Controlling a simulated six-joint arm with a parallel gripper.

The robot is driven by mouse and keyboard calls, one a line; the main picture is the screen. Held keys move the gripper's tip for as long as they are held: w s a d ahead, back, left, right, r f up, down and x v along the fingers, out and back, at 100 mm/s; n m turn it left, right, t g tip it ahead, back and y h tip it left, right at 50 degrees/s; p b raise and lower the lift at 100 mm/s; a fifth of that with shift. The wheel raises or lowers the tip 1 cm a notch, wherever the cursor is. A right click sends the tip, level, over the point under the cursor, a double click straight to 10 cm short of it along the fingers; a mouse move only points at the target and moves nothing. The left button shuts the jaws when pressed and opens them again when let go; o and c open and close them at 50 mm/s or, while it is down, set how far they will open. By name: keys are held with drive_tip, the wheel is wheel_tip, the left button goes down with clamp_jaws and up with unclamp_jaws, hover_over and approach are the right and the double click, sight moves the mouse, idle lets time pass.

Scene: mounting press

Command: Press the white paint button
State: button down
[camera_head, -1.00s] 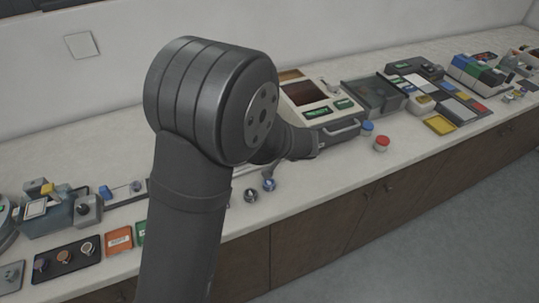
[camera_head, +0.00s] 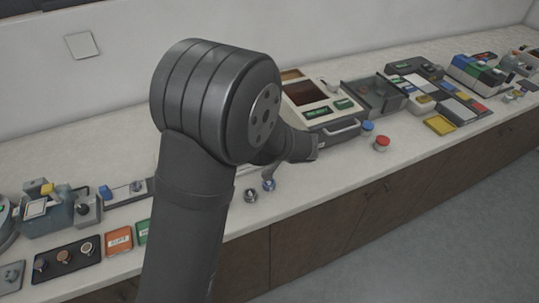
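I cannot make out a white paint button in the head view; it may be hidden or too small to tell. My dark grey arm fills the middle of the view, and its forearm reaches right, toward the front left of a cream machine (camera_head: 322,118) with a dark window, green labels and a front handle. The end of the arm stops beside that machine. My gripper's fingers do not show, so their state is hidden.
A red-topped jar (camera_head: 382,143) and a blue-topped jar (camera_head: 367,128) stand right of the machine. Two small knobs, one blue (camera_head: 268,184), one grey (camera_head: 250,195), sit near the counter's front edge. A grey device (camera_head: 55,208) stands at left.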

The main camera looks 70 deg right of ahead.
drive_tip(key=shift+f, duration=0.5)
idle(0.3)
drive_tip(key=shift+r, duration=0.95)
drive_tip(key=shift+r, duration=2.5)
wheel_tip(320, 180, up, 4)
drive_tip(key=shift+f, duration=0.1)
drive_tip(key=shift+f, duration=0.1)
